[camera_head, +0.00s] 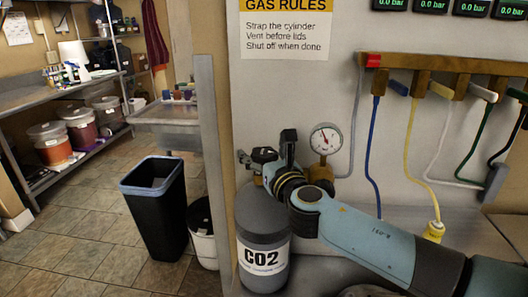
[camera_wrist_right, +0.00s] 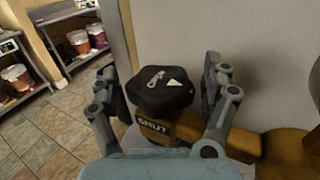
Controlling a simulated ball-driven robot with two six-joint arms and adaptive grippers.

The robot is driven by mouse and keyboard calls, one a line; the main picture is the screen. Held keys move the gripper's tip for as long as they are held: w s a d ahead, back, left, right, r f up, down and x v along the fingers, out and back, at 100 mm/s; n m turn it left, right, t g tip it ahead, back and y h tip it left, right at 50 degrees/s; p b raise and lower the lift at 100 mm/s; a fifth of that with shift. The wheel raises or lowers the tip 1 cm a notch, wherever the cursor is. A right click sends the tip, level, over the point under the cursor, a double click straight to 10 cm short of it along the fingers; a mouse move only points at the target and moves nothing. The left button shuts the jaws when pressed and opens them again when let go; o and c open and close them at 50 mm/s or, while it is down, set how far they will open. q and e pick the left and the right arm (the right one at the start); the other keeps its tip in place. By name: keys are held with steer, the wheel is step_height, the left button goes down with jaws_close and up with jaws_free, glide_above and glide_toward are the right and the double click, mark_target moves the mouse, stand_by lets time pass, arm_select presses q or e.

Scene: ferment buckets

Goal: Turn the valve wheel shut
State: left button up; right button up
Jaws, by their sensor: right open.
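The valve wheel (camera_head: 263,155) is a black knob on top of the grey CO2 cylinder (camera_head: 262,222). In the right wrist view the wheel (camera_wrist_right: 160,92) has a white arrow-like mark on its top. A brass block below it carries the word SHUT (camera_wrist_right: 153,126). My right gripper (camera_head: 266,158) is at the wheel. In the wrist view its open fingers (camera_wrist_right: 160,78) stand one on each side of the wheel; the right finger shows a gap to it, and contact on the left is unclear. My left gripper is out of view.
A pressure gauge (camera_head: 324,138) on the brass regulator stands right of the wheel. A wooden manifold (camera_head: 430,64) with coloured hoses hangs on the wall. A narrow post (camera_head: 213,150) rises left of the cylinder. A black bin (camera_head: 155,215) stands on the floor further left.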

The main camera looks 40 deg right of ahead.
steer(key=c, duration=1.2)
